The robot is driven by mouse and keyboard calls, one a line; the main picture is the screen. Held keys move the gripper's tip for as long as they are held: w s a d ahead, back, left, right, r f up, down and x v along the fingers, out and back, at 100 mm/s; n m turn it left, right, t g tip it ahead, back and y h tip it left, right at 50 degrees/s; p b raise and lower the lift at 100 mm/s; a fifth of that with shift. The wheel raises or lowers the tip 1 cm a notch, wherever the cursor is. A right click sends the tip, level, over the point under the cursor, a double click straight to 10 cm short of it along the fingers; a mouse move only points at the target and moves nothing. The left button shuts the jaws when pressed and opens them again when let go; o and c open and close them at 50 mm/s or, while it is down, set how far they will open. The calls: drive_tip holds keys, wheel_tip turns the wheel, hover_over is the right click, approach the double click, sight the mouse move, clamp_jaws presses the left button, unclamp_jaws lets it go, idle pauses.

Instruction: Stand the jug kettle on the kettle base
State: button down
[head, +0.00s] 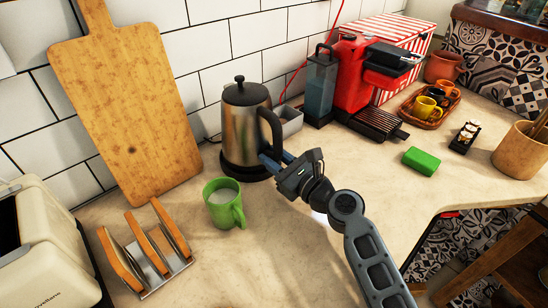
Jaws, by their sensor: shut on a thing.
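The jug kettle (240,123) is brushed steel with a black lid, knob and handle, and it is upright near the tiled wall. The dark round kettle base (240,172) shows directly beneath it. The kettle looks centred over the base; I cannot tell whether a small gap is left between them. My gripper (272,159) comes from the lower right and is shut on the lower part of the kettle's black handle. The handle and the fingers partly hide each other.
A green mug (223,205) stands close in front of the kettle. A wooden board (125,110) leans on the wall at left, behind a toast rack (150,262). A grey container (288,122) and a red coffee machine (352,75) are at the back right.

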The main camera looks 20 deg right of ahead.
drive_tip(key=shift+f+b, duration=0.4)
drive_tip(key=shift+b, duration=0.1)
drive_tip(key=c, duration=1.2)
unclamp_jaws()
drive_tip(key=shift+o, duration=0.2)
drive_tip(key=shift+f, duration=0.3)
drive_tip(key=shift+p+v, duration=0.3)
drive_tip(key=shift+v, duration=5.25)
drive_tip(key=shift+r, duration=0.1)
